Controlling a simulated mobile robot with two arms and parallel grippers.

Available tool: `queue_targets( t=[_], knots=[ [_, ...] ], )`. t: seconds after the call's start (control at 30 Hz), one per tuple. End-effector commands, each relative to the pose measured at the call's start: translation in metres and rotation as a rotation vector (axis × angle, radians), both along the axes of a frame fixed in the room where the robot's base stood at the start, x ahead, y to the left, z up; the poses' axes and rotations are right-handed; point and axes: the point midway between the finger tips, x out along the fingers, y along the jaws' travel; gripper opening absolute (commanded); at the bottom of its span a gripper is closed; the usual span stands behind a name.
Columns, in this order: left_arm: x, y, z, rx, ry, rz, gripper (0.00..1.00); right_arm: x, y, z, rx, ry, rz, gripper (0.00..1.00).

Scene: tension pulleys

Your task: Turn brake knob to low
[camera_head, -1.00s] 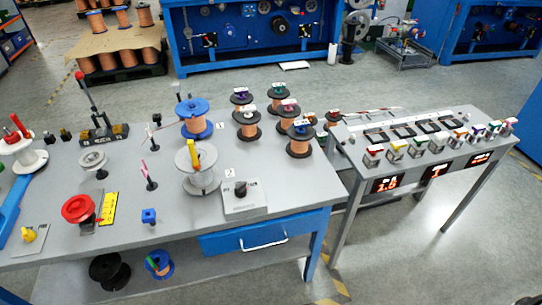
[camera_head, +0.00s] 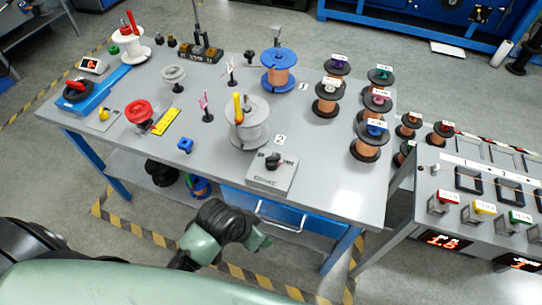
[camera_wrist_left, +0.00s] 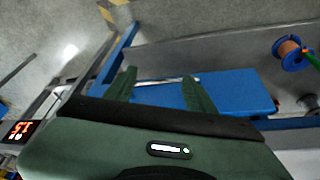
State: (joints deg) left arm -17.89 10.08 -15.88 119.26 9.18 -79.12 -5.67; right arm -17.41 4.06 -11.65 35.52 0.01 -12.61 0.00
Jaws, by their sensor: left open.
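The brake knob (camera_head: 273,160) is a small black knob on top of a grey box (camera_head: 265,180) near the front edge of the grey table. The box's front carries a label that seems to read BRAKE. The knob's exact setting is too small to read. My left gripper (camera_wrist_left: 161,82) is open and empty in the wrist view, its two green fingers pointing at the blue drawer (camera_wrist_left: 228,92) under the table. In the head view my left arm comes in low, in front of the table and below the knob's level. The right gripper does not show.
The drawer's handle (camera_head: 280,218) sticks out below the table's front edge. A side table with coloured buttons (camera_head: 480,210) stands at right.

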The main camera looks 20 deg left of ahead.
Motion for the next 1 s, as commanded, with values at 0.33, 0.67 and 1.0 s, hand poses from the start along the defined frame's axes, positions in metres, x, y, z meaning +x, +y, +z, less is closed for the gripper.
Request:
queue_targets(
  t=[0.33, 0.67, 1.0],
  knots=[
    [0.032, -0.062, 0.082, -0.035, -0.088, -0.376, 0.55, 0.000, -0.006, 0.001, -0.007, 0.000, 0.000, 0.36],
    [0.071, -0.095, 0.107, 0.044, -0.108, -0.796, 0.55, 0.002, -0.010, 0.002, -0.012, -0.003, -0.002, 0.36],
    [0.142, -0.034, 0.154, 0.295, 0.039, -1.225, 0.55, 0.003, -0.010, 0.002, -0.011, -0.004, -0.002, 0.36]
  ],
)
